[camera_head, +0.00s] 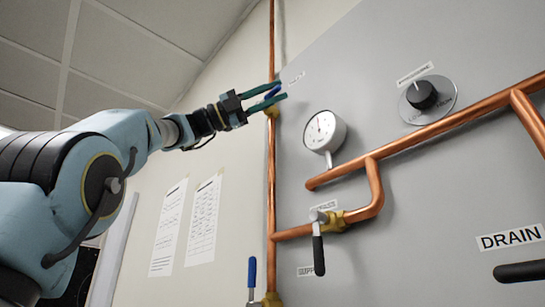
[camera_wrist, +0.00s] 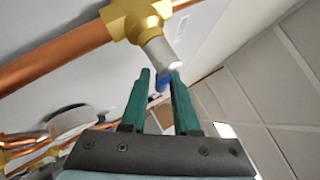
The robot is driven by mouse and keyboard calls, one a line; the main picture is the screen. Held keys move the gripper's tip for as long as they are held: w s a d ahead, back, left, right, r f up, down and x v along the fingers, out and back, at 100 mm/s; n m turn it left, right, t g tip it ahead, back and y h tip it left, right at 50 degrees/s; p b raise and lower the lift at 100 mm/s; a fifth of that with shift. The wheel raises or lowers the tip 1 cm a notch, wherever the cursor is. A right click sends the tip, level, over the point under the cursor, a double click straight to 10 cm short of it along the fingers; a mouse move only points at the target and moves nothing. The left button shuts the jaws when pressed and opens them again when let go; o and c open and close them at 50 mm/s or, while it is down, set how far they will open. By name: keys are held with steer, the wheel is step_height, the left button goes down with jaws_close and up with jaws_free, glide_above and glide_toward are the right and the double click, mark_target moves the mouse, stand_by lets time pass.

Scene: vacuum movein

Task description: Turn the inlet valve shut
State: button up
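A brass valve body sits on the upper part of the vertical copper pipe and shows in the wrist view (camera_wrist: 140,18). A pale metal stem runs from it to a blue handle (camera_wrist: 162,84). The handle also shows in the head view (camera_head: 272,92), largely hidden by the fingers. My gripper (camera_head: 270,95) is up at this valve, its teal fingers apart, one on each side of the blue handle. In the wrist view the fingertips (camera_wrist: 160,72) reach past the handle, with some gap visible. Contact is unclear. The small label beside this valve is unreadable.
A second blue-handled valve (camera_head: 252,272) is lower on the same pipe. The grey panel carries a gauge (camera_head: 324,131), a black knob (camera_head: 422,95), a black-handled valve (camera_head: 318,250) and a DRAIN label (camera_head: 511,238). Copper pipes (camera_head: 430,132) stand out from the panel.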

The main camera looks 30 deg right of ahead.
steer(key=b+v, duration=0.3)
steer(key=v, duration=0.8)
stand_by(0.6)
